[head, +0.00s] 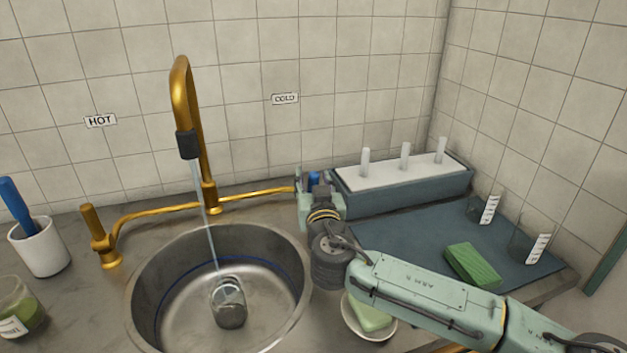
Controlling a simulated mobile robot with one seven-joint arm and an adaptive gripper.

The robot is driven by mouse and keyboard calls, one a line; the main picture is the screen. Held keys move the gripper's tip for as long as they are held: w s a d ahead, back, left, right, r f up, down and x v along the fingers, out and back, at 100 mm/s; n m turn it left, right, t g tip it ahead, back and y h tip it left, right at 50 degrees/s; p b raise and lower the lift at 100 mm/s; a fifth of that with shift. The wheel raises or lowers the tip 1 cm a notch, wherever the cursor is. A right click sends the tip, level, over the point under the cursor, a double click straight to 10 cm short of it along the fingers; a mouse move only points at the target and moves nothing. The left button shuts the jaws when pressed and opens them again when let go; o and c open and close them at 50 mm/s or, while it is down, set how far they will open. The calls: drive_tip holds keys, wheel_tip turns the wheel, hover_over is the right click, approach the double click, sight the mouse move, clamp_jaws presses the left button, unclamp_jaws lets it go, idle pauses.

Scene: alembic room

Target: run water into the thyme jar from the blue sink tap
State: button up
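A glass jar (229,305) with dark contents low inside stands in the round steel sink (140,300); I cannot read a name on it. A thin water stream (208,225) runs from the brass spout (183,110) down to the jar. The blue tap handle (314,179) shows at the right end of the brass pipe, on the COLD side. My gripper (313,187) is at this handle, its fingers on either side of it. The fingers are small and partly hidden, so I cannot tell whether they grip it.
Another labelled jar (18,308) with green contents stands at the left edge, near a white cup (40,247). A brass tap post (97,235) rises left of the sink. My arm passes above a soap dish (350,322). A rack, green sponge (473,264) and beakers occupy the right.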

clamp_jaws()
idle(0.7)
